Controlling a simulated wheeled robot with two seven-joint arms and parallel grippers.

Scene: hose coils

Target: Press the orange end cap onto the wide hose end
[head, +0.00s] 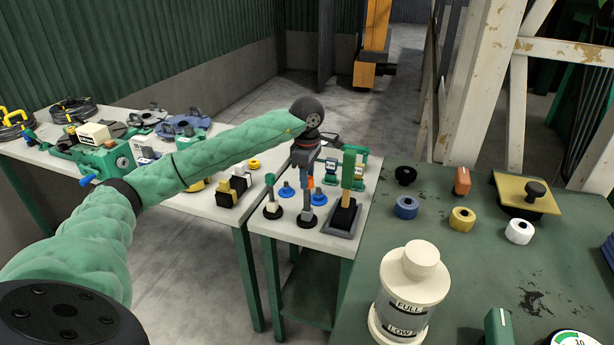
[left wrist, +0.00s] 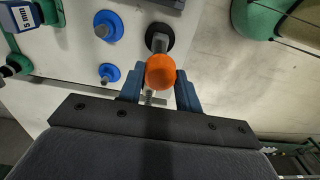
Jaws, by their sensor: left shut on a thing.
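My left gripper (head: 308,181) comes down over the small white table, and its blue fingers are shut on the orange end cap (left wrist: 160,72). A bit of the orange shows beside the fingers in the head view. A grey upright hose end on a round black base (left wrist: 160,37) stands just beyond the cap in the left wrist view. In the head view this grey hose end (head: 307,202) is under the gripper. I cannot tell whether the cap touches it. Two narrower grey posts on blue bases (left wrist: 107,26) (left wrist: 107,73) stand beside it.
A green-handled tool in a dark stand (head: 345,205) is close right of the gripper. A post with a green top (head: 271,195) stands left. The green bench (head: 460,265) at right carries a cream canister (head: 410,290) and several coloured caps.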

